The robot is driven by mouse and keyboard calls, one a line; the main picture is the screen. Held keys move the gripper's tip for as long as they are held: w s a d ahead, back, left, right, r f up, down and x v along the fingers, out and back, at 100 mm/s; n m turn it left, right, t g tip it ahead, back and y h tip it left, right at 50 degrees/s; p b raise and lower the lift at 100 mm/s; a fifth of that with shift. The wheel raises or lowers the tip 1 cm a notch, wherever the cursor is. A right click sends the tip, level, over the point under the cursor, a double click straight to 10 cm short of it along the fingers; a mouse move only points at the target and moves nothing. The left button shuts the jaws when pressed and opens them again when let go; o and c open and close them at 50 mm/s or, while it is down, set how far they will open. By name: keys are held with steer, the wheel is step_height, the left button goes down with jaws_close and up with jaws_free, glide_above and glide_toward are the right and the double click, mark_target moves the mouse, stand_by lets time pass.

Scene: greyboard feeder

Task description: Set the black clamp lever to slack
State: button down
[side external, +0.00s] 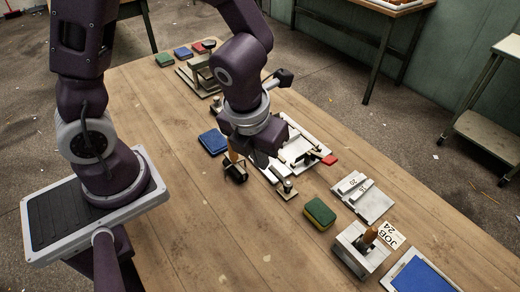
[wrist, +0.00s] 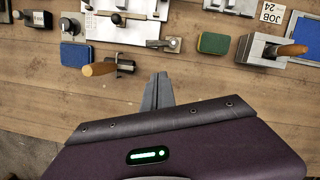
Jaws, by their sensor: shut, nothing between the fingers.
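A pale feeder plate (side external: 296,158) lies on the table, with a dark lever-like part (side external: 308,157) on it near a red piece. The wrist view shows the plate (wrist: 140,33) cut off at the top edge, with a black-knobbed part (wrist: 117,18) on it. I cannot tell for sure which part is the black clamp lever, nor its setting. My gripper (side external: 262,160) is beside the plate's near side and covers part of it. In the wrist view, my gripper (wrist: 160,76) has its fingers together and empty, below the plate and apart from it, over bare wood.
A wooden-handled tool (wrist: 100,68) lies left of my fingers, near a blue pad (wrist: 75,54). A small metal fitting (wrist: 167,44) is just above them. A green-yellow sponge (wrist: 213,43) and a metal box with a wooden handle (wrist: 264,50) stand to the right.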

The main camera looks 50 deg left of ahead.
steer(key=v, duration=0.3)
steer(key=s+a+r+n+t, duration=0.1)
steer(key=s+a+r+n, duration=0.1)
steer(key=n, duration=0.8)
steer(key=s+a+r+n+t, duration=0.1)
steer(key=s+a+r+n, duration=0.2)
steer(key=r+n, duration=0.4)
steer(key=s+a+r+n+t+h, duration=0.1)
steer(key=s+r+n, duration=0.4)
steer(key=n, duration=0.9)
steer(key=shift+a+n, duration=0.4)
steer(key=shift+a, duration=0.4)
